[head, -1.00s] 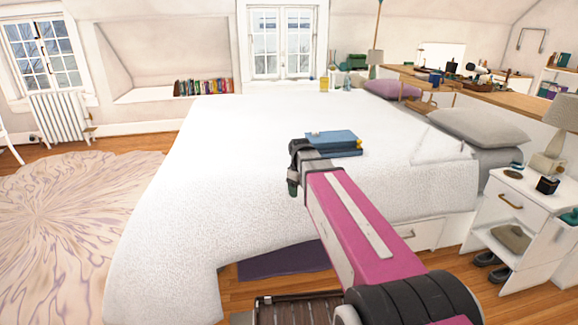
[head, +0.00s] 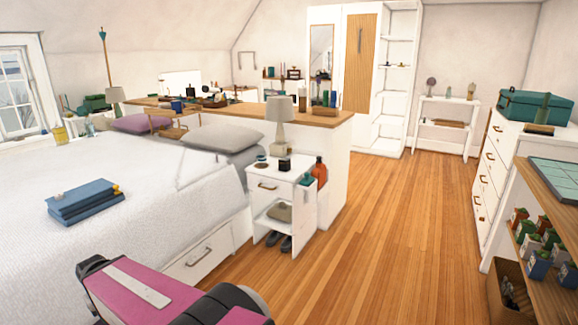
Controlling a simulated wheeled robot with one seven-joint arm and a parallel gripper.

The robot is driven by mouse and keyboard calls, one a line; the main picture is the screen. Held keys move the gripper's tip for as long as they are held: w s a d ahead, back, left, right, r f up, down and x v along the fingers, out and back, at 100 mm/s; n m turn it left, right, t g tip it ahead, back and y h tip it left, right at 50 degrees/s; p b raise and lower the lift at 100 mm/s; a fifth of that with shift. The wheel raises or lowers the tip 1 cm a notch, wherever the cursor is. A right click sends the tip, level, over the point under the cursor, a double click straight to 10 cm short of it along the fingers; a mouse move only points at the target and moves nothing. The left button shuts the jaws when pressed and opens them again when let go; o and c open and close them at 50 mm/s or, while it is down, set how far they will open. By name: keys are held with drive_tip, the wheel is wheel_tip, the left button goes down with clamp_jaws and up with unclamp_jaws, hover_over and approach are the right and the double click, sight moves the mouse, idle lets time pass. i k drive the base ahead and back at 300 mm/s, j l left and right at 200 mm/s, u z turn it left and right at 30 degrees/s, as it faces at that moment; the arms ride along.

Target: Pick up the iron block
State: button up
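A small dark block (head: 284,165) sits on top of the white nightstand (head: 262,198) beside the bed. It looks black and box-like, but I cannot tell from here whether it is iron. A small dark round item (head: 261,162) lies to its left on the same top. My pink arm shows at the bottom left, far in front of the nightstand. My gripper's fingers do not show, and nothing held can be seen.
The bed (head: 110,205) fills the left, with blue folded items (head: 84,202) on it. A lamp (head: 279,120) stands behind the nightstand. Wooden floor (head: 375,230) is clear through the middle. A shelf unit (head: 548,190) with small boxes and a white dresser (head: 495,175) line the right.

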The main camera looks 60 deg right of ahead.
sight(284, 163)
drive_tip(key=i+j+z, duration=0.45)
drive_tip(key=j+z, duration=0.2)
drive_tip(key=z, duration=1.65)
drive_tip(key=u, duration=1.75)
drive_tip(key=l+z, duration=0.1)
drive_tip(key=z, duration=0.25)
drive_tip(key=i+l+z, duration=0.1)
drive_tip(key=z, duration=0.25)
drive_tip(key=i+l+z, duration=0.8)
drive_tip(key=i, duration=0.3)
drive_tip(key=i+l, duration=0.15)
drive_tip(key=i, duration=0.15)
drive_tip(key=i+l, duration=0.2)
drive_tip(key=i, duration=0.15)
